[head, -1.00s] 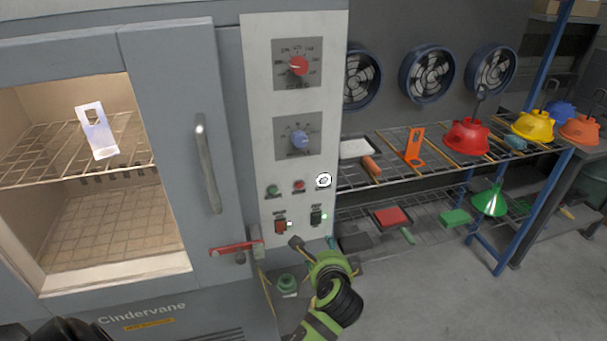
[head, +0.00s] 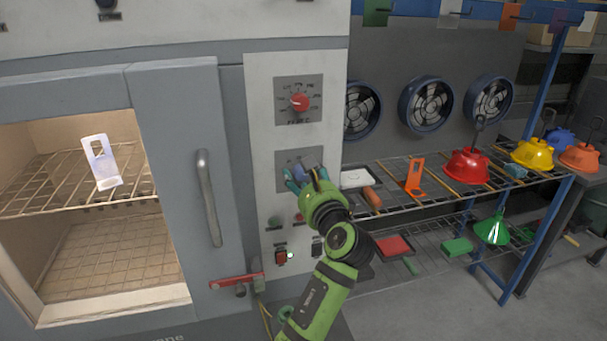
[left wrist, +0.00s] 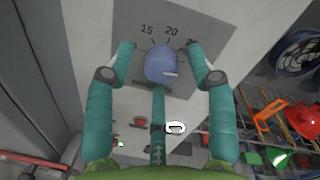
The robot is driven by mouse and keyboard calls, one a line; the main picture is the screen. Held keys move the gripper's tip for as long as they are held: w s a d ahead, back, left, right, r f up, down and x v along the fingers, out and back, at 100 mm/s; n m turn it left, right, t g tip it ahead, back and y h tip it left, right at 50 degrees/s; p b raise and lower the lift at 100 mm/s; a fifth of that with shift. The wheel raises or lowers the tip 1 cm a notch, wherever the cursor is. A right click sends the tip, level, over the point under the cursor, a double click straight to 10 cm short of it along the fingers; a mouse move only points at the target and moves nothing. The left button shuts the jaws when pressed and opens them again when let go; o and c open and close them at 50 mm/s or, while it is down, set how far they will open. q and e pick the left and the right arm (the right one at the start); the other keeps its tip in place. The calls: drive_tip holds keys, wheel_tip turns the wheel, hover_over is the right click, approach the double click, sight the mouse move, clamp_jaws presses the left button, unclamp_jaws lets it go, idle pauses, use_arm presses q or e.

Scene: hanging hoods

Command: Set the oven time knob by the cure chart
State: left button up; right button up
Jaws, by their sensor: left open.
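The blue time knob (left wrist: 161,64) sits on a grey dial plate (left wrist: 185,22) with the marks 15 and 20 readable and another mark partly hidden by a finger. A pale mark on the knob lies toward its right side. My left gripper (head: 303,180) is open at this lower dial. In the left wrist view its teal fingers stand left, right and below the knob, with visible gaps at the sides. In the head view the gripper hides much of the knob (head: 301,172). A cure chart is not identifiable. My right gripper is not in view.
A red knob (head: 299,102) is on the upper dial. A red switch (head: 281,257) and buttons are below. The oven door handle (head: 208,197) stands out to the left. A wire rack (head: 455,180) with coloured parts stands at the right.

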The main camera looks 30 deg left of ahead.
use_arm(q)
clamp_jaws()
drive_tip(key=shift+n, duration=0.3)
drive_tip(key=n, duration=0.3)
drive_tip(key=shift+a, duration=0.1)
drive_tip(key=shift+r+n+h+b, duration=0.1)
drive_tip(key=shift+n+h+b, duration=0.35)
drive_tip(key=shift+n, duration=1.55)
